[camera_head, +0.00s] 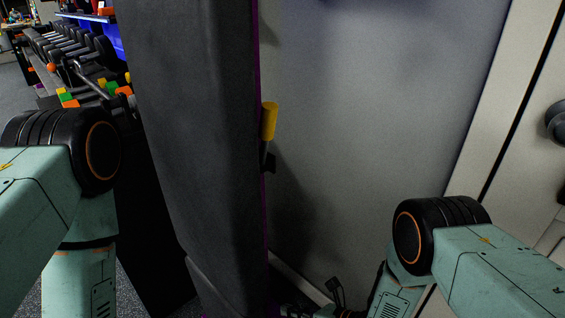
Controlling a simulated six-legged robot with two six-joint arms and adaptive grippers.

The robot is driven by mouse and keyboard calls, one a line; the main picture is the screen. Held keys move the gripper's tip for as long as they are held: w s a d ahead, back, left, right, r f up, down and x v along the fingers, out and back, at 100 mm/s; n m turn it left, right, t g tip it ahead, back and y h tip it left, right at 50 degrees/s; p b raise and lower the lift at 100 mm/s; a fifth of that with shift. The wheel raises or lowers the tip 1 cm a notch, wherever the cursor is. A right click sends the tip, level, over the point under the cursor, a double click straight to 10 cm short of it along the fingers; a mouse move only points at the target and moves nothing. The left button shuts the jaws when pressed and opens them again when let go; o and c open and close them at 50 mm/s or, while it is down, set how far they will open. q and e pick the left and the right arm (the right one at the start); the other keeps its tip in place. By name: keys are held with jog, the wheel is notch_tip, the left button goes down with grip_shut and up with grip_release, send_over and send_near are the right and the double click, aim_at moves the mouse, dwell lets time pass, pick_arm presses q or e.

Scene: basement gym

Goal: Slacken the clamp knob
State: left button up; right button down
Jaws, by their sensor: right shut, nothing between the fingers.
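A yellow knob or handle (269,121) on a short dark stem sticks out at the right edge of a tall dark padded panel (200,110); it looks like the clamp knob. It stands nearly upright, with nothing touching it. My right gripper (334,293) shows only in part at the bottom edge, dark and partly cut off by the frame. It is shut and empty, well below and to the right of the yellow knob. My left arm comes in at the left, but its gripper is out of view.
A grey wall panel (370,100) stands behind the knob, with free room to the knob's right. A pale door (535,150) with a dark round handle (557,122) is at far right. Dumbbells on a rack (65,45) and coloured blocks (112,88) are at the upper left.

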jog(key=shift+s+d, duration=0.3)
jog(key=w+a+m+t+y+b, duration=0.1)
jog(key=a+t+b, duration=0.2)
jog(key=a, duration=0.3)
jog(key=shift+w+a+r+b, duration=0.25)
jog(key=shift+w+r+b, duration=0.15)
jog(key=shift+b, duration=0.5)
jog(key=shift+s+f, duration=0.1)
jog(key=shift+f, duration=0.15)
dwell(0.8)
